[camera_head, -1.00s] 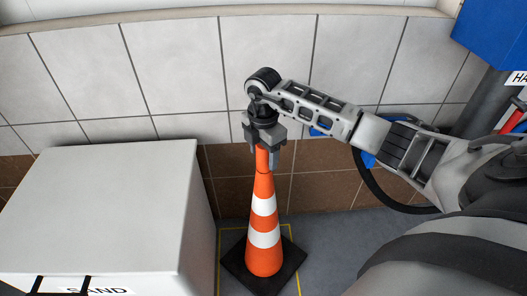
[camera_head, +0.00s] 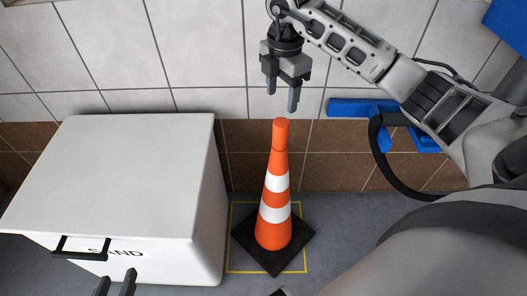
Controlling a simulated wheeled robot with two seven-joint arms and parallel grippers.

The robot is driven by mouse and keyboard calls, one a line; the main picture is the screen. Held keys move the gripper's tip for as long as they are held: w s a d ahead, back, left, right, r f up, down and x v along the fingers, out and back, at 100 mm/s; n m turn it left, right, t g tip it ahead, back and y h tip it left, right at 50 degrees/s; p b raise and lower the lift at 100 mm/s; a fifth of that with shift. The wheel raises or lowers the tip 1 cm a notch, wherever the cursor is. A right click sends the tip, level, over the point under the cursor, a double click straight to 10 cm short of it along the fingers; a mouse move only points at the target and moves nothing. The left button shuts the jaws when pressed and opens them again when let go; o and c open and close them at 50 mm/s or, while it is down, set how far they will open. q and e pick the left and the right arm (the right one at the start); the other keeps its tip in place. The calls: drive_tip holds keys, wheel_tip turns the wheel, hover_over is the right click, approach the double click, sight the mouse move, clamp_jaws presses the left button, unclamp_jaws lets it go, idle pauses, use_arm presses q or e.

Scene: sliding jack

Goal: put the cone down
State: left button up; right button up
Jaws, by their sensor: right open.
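The orange and white striped cone (camera_head: 274,211) stands upright on the floor on its black square base (camera_head: 276,262). The base sits turned within a yellow floor outline (camera_head: 240,271), and its right corner reaches over the outline's right line. My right gripper (camera_head: 282,98) is open and empty above the cone's tip, pointing down, with a gap between its fingers and the cone. Two dark fingertips of my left gripper (camera_head: 115,285) show apart at the bottom left edge; the rest of it is out of frame.
A white sand box (camera_head: 130,185) with a black handle (camera_head: 80,250) stands left of the cone. A tiled wall (camera_head: 190,50) is behind. A blue object (camera_head: 350,107) is by the wall on the right, partly behind my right arm.

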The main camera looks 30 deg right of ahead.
drive_tip(key=s+a+f+n+y, duration=0.2)
drive_tip(key=a+n+y, duration=0.1)
drive_tip(key=a, duration=0.5)
drive_tip(key=s+a+f+n+y, duration=0.2)
drive_tip(key=a+f+y, duration=0.15)
drive_tip(key=a, duration=0.35)
drive_tip(key=s+a+r+m+t+y, duration=0.2)
drive_tip(key=s+a+r+t+y, duration=0.3)
drive_tip(key=a+r+y, duration=0.65)
drive_tip(key=d+f+m+t+h, duration=0.75)
drive_tip(key=m+t+h, duration=0.4)
drive_tip(key=m, duration=0.55)
drive_tip(key=s+d+f+m+g+h, duration=0.1)
drive_tip(key=s+f+m+g+h, duration=0.1)
drive_tip(key=s+f+g, duration=0.3)
wheel_tip(320, 180, down, 5)
drive_tip(key=s, duration=0.3)
drive_tip(key=shift+m+h, duration=0.3)
drive_tip(key=shift+h, duration=0.05)
